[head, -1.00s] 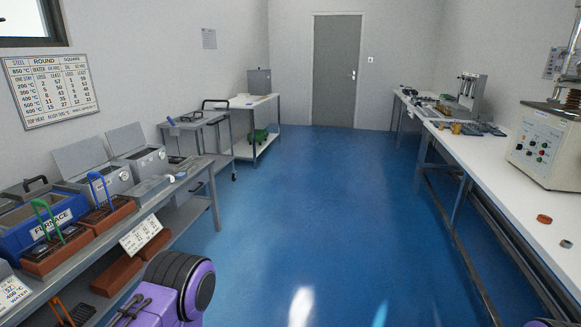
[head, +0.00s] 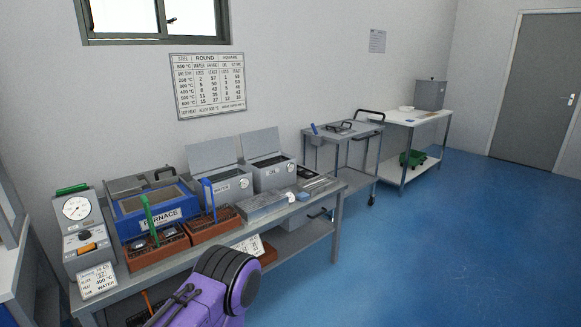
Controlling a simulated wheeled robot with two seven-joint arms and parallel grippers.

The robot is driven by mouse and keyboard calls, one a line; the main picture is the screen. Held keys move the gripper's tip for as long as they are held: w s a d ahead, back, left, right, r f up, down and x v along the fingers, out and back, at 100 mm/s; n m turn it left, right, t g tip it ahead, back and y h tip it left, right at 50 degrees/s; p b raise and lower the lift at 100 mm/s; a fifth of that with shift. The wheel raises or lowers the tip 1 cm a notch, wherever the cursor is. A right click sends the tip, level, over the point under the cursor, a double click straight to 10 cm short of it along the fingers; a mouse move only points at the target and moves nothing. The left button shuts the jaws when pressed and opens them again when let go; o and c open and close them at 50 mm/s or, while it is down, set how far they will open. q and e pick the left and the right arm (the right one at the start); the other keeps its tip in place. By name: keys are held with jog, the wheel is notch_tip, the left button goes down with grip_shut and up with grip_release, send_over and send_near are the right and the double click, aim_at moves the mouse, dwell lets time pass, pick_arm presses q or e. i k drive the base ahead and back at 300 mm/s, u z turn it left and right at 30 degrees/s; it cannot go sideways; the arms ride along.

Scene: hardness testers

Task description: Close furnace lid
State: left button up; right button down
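The blue furnace (head: 160,211), labelled FURNACE, stands on the left bench in the head view. A grey lid (head: 135,185) with a black handle (head: 165,173) shows at its top rear and looks set back from the front; its exact angle is hard to tell. A green-handled tool (head: 149,215) stands upright in front of the furnace and hides part of it. A purple arm part of mine with a black ringed joint is at the bottom of the view, in front of the bench.
Right of the furnace stand two grey tanks, WATER (head: 228,184) and another (head: 272,174), with raised lids. A gauge unit (head: 80,225) stands to its left. Brick-coloured racks (head: 215,226) line the front of the bench (head: 130,287). The blue floor (head: 400,260) at right is clear.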

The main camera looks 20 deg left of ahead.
aim_at(122, 188)
jog(key=u, duration=0.9)
jog(key=i, duration=0.9)
jog(key=u, duration=1)
